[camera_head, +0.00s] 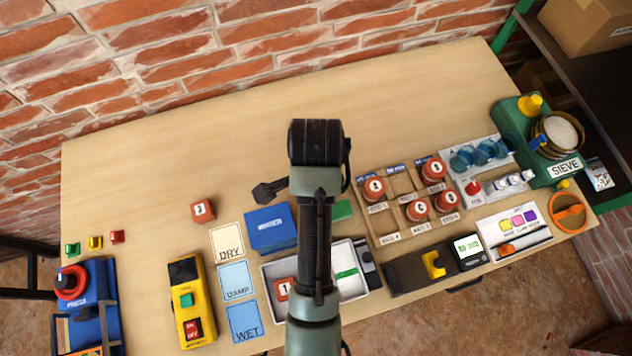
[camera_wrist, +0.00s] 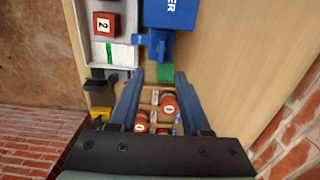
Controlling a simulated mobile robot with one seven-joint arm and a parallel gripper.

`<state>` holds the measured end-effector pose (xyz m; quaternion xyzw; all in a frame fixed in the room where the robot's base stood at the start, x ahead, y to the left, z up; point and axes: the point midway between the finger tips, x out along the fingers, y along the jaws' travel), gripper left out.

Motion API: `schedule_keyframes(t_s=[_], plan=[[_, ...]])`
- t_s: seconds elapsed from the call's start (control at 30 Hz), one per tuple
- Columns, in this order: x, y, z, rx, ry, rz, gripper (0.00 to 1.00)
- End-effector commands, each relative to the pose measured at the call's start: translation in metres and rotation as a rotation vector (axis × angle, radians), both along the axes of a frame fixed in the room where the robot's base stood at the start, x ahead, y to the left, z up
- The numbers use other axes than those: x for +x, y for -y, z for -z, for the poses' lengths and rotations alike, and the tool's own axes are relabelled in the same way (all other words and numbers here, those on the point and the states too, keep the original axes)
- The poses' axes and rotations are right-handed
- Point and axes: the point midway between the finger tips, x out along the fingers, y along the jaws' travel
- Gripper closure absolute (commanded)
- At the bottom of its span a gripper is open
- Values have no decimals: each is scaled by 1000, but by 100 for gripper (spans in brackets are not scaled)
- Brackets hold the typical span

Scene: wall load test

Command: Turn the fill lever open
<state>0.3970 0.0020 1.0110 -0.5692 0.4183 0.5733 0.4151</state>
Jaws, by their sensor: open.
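A blue box (camera_head: 270,229) with white lettering, partly legible as a water unit, stands left of my arm in the head view. In the wrist view the blue box (camera_wrist: 172,14) is at the top, with a small blue lever-like part (camera_wrist: 151,42) sticking out at its lower left. I cannot tell for sure that this part is the fill lever. My gripper (camera_wrist: 153,78) is open and empty. Its fingers point toward the blue box and appear apart from the lever-like part. A green block (camera_wrist: 165,72) shows between the fingertips. My arm hides part of the table in the head view.
A light tray (camera_head: 349,290) with a numbered red block (camera_head: 284,289) is in front of the box. A wooden rack (camera_head: 392,232) with several red jars is at right. DRY, DAMP and WET cards (camera_head: 237,280) lie at left. The back of the table is clear.

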Motion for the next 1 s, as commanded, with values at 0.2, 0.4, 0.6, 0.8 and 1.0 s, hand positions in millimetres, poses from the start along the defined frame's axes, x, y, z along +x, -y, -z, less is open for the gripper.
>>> schedule_keyframes(t_s=[0.2,0.4,0.6,0.8,1.0], plan=[[-1,0,43,-1,-2,-2,52],[0,0,84,0,1,-3,52],[1,0,108,1,5,-4,52],[1,0,116,0,7,-4,52],[1,0,116,0,7,-4,52]])
